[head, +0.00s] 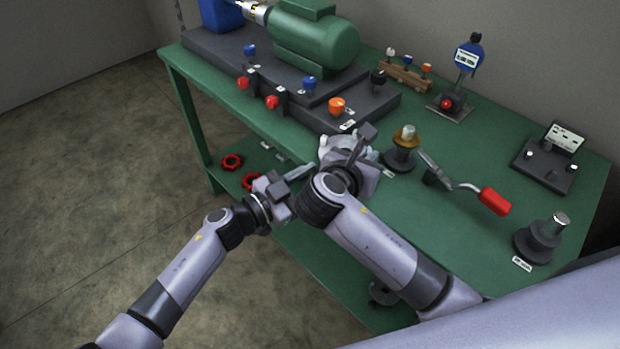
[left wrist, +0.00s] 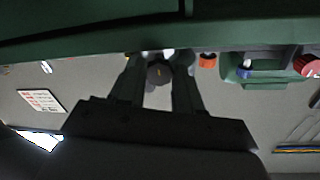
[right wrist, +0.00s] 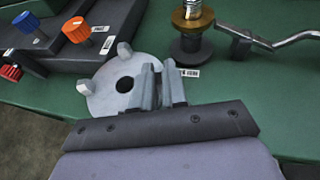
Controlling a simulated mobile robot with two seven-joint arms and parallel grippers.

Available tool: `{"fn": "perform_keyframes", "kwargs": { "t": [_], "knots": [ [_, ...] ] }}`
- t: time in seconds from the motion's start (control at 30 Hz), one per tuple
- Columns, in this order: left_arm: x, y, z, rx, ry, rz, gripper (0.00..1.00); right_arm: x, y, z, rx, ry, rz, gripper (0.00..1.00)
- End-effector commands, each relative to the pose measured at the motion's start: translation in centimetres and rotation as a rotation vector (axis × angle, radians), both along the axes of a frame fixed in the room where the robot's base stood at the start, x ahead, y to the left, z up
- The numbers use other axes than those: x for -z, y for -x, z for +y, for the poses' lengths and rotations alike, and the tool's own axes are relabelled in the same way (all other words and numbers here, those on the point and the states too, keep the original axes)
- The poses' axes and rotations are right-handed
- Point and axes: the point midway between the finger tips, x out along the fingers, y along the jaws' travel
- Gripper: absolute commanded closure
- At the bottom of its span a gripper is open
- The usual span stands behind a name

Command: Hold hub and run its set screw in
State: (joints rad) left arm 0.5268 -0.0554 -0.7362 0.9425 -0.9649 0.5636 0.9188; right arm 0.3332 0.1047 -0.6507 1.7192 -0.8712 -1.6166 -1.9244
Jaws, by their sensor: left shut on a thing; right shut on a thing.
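The hub is a pale grey disc (right wrist: 106,98) with a dark bore and stubby lugs, seen in the right wrist view near the bench's front edge. In the head view it is largely covered by my right gripper (head: 350,152). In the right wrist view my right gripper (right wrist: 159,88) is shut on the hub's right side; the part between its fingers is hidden. My left gripper (head: 308,172) reaches the hub from the front left. In the left wrist view it is shut on a dark round piece, apparently the set screw (left wrist: 159,74). How deep the screw sits cannot be told.
A bronze-coloured ring (head: 405,138) on a dark stand and a crank with a red handle (head: 495,201) stand right of the hub. Knobbed plinths and a green motor (head: 315,40) stand behind. Red handwheels (head: 232,161) lie below.

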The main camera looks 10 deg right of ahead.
Motion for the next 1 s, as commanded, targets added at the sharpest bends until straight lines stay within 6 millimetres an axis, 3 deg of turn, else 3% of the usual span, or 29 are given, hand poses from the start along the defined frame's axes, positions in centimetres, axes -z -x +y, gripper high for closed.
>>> {"fn": "perform_keyframes", "kwargs": {
  "t": [1.0],
  "knots": [
    [-0.18,-0.32,0.28,-0.003,-0.386,-0.885,0.96,0.16,0.04,-0.17,0.004,0.003,0.006,1.0]
  ]
}}
